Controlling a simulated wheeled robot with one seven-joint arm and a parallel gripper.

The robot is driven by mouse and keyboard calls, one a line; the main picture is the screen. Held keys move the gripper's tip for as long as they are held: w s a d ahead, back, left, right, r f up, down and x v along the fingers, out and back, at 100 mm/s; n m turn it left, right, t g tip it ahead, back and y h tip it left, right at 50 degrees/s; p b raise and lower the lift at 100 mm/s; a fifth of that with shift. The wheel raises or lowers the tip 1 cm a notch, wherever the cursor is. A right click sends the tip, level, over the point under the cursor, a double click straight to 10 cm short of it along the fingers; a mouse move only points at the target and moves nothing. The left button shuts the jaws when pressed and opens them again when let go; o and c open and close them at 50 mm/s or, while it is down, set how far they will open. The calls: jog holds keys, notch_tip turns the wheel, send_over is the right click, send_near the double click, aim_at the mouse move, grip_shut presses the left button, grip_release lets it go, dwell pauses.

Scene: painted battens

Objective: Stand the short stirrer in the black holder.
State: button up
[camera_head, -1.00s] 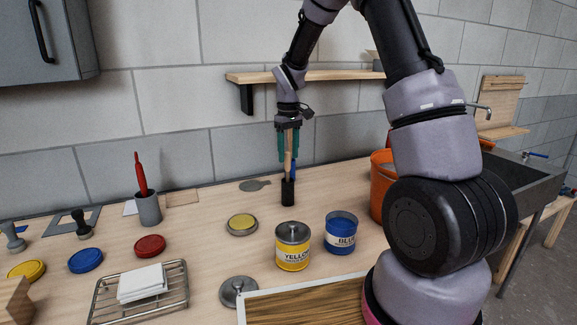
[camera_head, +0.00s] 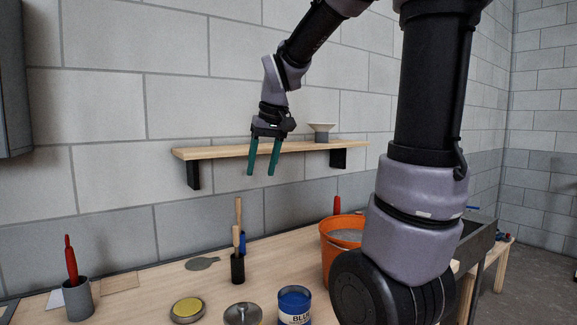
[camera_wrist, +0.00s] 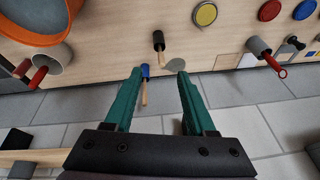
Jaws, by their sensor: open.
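The black holder (camera_head: 237,268) stands upright on the bench, with a wooden stirrer (camera_head: 236,239) upright in it. In the wrist view the black holder (camera_wrist: 158,37) and its stirrer (camera_wrist: 161,56) also show. Just behind it is a blue holder (camera_head: 242,243) with another wooden stirrer (camera_head: 238,210) upright in it; in the wrist view the blue holder (camera_wrist: 145,70) stands apart from the black one. My gripper (camera_head: 261,172), with green fingers, is open and empty, raised above and clear of both stirrers, in front of the shelf.
A wooden shelf (camera_head: 225,151) with a small bowl (camera_head: 321,129) is on the wall behind my gripper. An orange bucket (camera_head: 340,247) stands to the right of the holders. A blue paint tin (camera_head: 294,305), a yellow lid (camera_head: 187,309) and a grey cup (camera_head: 77,298) stand nearer or left.

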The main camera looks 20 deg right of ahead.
jog(key=s+d+r+m+t, duration=0.1)
jog(key=s+r+m+t, duration=0.1)
jog(key=s, duration=1.2)
jog(key=shift+d+r+m+t+y, duration=0.15)
jog(key=shift+d+m+t+y, duration=0.2)
jog(key=shift+m+t, duration=0.65)
